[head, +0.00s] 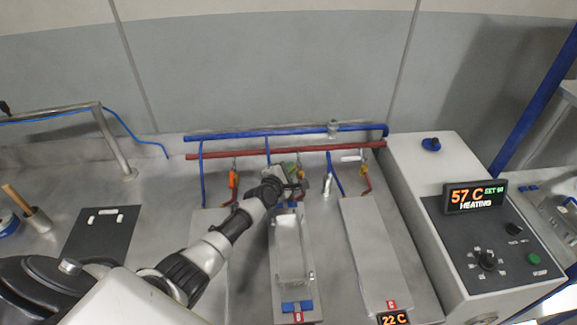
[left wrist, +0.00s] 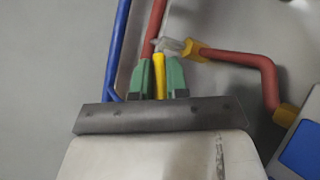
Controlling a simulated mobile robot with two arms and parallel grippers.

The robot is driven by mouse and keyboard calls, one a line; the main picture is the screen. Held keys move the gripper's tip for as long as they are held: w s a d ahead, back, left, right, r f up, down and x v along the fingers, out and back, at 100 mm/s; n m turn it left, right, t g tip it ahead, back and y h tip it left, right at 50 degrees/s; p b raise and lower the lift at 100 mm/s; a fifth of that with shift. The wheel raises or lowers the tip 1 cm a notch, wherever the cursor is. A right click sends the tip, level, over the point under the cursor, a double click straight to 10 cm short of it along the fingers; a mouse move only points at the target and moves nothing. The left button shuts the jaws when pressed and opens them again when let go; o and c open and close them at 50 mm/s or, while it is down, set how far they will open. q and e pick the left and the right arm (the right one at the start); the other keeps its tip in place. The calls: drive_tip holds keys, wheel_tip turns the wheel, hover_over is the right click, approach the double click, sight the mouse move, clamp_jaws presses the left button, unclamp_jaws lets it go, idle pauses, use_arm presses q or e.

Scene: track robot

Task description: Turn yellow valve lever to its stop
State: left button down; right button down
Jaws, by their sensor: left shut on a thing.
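The yellow valve lever (left wrist: 159,64) stands between the two green fingertips of my left gripper (left wrist: 161,78) in the left wrist view, and the gripper is shut on it. The lever's far end meets a grey valve body (left wrist: 171,45) on the red pipe. In the head view my left gripper (head: 291,186) reaches the middle valve at the back of the bench, above the far end of the middle metal plate. The gripper hides most of the lever there. My right gripper is not in view.
Blue pipe (head: 285,132) and red pipe (head: 320,147) run along the back wall. An orange-handled valve (head: 233,180) stands to the left, another valve (head: 363,169) to the right. A heater console (head: 475,199) reading 57 C stands at right. A black mat (head: 101,235) lies at left.

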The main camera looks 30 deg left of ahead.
use_arm(q)
drive_tip(key=shift+r, duration=0.15)
drive_tip(key=c, duration=1.1)
unclamp_jaws()
drive_tip(key=shift+s, duration=0.1)
drive_tip(key=shift+s+p, duration=0.35)
drive_tip(key=p+v, duration=0.2)
drive_tip(key=v, duration=0.6)
drive_tip(key=shift+s, duration=0.3)
drive_tip(key=shift+s+a+r, duration=0.1)
drive_tip(key=shift+s+r, duration=0.05)
drive_tip(key=shift+s, duration=0.5)
